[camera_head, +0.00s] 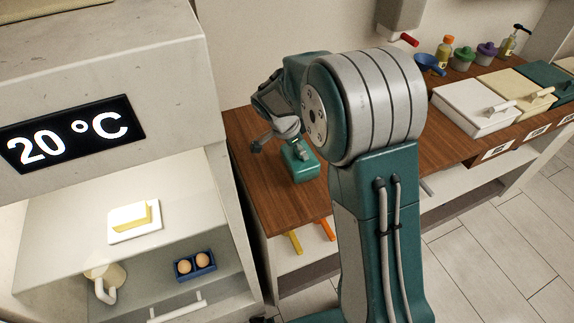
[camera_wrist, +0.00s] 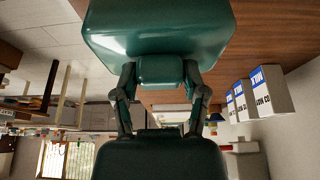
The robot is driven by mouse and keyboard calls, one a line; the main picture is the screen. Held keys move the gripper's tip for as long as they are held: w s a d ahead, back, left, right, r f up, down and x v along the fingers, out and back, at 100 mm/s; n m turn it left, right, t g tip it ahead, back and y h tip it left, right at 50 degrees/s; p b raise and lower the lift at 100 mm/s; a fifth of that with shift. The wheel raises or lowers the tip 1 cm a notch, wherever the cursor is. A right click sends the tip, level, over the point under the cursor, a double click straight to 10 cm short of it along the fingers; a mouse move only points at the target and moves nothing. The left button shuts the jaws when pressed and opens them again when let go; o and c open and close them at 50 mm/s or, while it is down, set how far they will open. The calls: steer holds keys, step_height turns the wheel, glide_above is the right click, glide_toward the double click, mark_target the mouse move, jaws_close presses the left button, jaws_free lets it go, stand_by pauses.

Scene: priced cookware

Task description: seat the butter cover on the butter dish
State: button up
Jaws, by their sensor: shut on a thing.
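The butter cover (camera_head: 299,162) is a teal box with a knob, over the near left part of the wooden counter. In the wrist view the cover (camera_wrist: 160,28) fills the top middle, and my gripper's fingers (camera_wrist: 160,72) are shut on its knob. My gripper (camera_head: 301,149) is partly hidden by my arm in the head view. I cannot tell whether the cover touches the counter. The butter dish (camera_head: 122,237) is a white plate with a yellow butter block (camera_head: 146,215) on it, uncovered, on the upper shelf of the cabinet at left, well apart from my gripper.
The cabinet (camera_head: 175,120) has a 20 °C display above its shelf. Below are a blue egg tray (camera_head: 184,273) and a jug (camera_head: 105,285). The counter (camera_head: 252,183) carries lidded boxes (camera_head: 470,108) and several bottles at right. White cartons (camera_wrist: 262,97) show in the wrist view.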

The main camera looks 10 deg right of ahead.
mark_target(299, 164)
steer(key=shift+f, duration=3.1)
steer(key=shift+f, duration=0.15)
steer(key=o, duration=1.3)
steer(key=shift+c, duration=0.2)
